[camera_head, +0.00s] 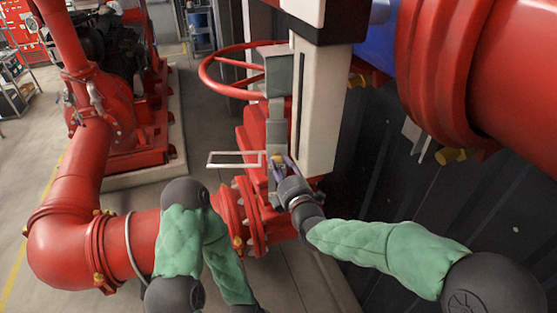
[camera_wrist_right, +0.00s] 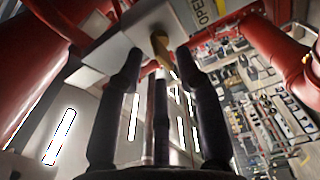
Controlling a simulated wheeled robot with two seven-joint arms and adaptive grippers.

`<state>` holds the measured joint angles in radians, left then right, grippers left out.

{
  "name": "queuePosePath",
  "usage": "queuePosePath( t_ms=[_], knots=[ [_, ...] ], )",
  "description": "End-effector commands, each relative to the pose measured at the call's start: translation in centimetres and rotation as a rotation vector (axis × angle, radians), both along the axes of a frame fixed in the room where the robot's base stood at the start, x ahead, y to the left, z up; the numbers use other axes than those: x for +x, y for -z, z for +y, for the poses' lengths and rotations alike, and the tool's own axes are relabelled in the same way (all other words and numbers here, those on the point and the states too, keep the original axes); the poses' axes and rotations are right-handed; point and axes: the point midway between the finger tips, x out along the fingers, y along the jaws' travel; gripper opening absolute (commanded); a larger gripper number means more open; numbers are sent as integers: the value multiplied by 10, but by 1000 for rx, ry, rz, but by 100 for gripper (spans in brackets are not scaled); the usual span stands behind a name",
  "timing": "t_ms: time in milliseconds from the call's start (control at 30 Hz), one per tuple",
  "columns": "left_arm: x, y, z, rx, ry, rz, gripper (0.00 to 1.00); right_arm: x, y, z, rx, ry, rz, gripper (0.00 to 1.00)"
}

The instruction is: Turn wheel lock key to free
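The red handwheel (camera_head: 232,75) is at the upper middle of the head view, with a grey metal bracket (camera_head: 276,105) beside it. A small brass key (camera_head: 278,159) sits low on this bracket. In the right wrist view the brass key (camera_wrist_right: 160,46) projects from a grey block (camera_wrist_right: 132,50) toward the camera. My right gripper (camera_head: 281,163) is at the key; its fingers (camera_wrist_right: 156,65) are apart, one on each side of the key, with visible gaps. I cannot tell how deep the key lies between them. My left gripper is out of view; only the folded left arm shows.
A tall white box (camera_head: 318,105) stands right beside the bracket. A white rectangular frame (camera_head: 235,153) juts left near the key. Large red pipes (camera_head: 75,235) lie at lower left and upper right. A dark ribbed wall (camera_head: 440,215) is at right. Grey floor is open at left.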

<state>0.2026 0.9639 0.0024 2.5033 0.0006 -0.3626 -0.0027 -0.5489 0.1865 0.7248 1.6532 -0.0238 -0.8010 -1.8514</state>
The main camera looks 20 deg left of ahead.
Motion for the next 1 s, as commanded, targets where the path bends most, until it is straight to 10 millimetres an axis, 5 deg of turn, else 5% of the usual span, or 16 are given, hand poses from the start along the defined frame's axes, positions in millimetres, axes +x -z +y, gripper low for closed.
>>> queuePosePath(
  t_ms=[233,633,767,1000],
  knots=[
    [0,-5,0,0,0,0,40,18,0,12,-1,0,1,36],
    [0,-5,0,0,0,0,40,22,0,14,0,0,0,36],
    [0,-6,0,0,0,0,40,22,0,14,0,0,0,0],
    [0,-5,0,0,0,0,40,21,2,15,-2,-2,2,0]
  ],
)
